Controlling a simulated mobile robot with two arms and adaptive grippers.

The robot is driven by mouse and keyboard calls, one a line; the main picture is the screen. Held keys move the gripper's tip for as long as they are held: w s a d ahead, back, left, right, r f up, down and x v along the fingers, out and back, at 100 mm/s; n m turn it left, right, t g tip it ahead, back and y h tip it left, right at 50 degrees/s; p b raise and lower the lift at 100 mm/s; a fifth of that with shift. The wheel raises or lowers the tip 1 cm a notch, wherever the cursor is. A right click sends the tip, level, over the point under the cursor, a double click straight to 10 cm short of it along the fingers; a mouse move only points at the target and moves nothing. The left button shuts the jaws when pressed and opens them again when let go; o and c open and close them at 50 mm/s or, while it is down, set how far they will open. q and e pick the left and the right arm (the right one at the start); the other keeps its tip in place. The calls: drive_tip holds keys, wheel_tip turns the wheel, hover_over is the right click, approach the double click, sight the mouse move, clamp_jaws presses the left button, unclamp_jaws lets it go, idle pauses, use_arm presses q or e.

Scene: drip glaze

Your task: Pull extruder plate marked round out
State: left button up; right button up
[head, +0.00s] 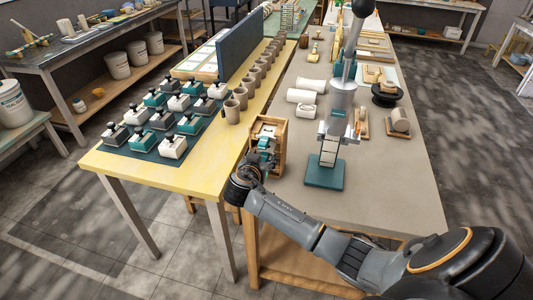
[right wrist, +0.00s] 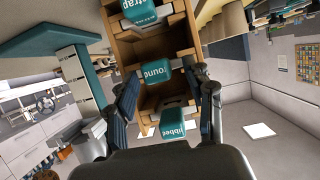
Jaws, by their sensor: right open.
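The plate marked "round" (right wrist: 157,71) has a teal block-like handle and sits in the middle slot of a wooden rack (right wrist: 125,48). The rack also shows in the head view (head: 281,127) on the grey table, near its left edge. My right gripper (head: 263,160) is open at the front of the rack. In the right wrist view its two fingers (right wrist: 165,85) stand on either side of the round handle, with gaps showing; I cannot tell how deep they reach. My left gripper is not in view.
In the right wrist view, teal handles marked "strap" (right wrist: 142,15) and apparently "ribbet" (right wrist: 173,124) sit in neighbouring slots. The extruder's teal base (head: 324,173) stands right of the rack. Clay cups (head: 232,111) line the yellow table at left.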

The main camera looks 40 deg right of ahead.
clamp_jaws()
drive_tip(key=shift+s+a, duration=0.75)
drive_tip(key=shift+a, duration=0.15)
idle(1.1)
drive_tip(key=shift+s+a+p, duration=0.7)
drive_tip(key=shift+s+a, duration=1)
drive_tip(key=shift+a, duration=0.3)
drive_tip(key=shift+s+a, duration=1)
drive_tip(key=shift+a, duration=0.15)
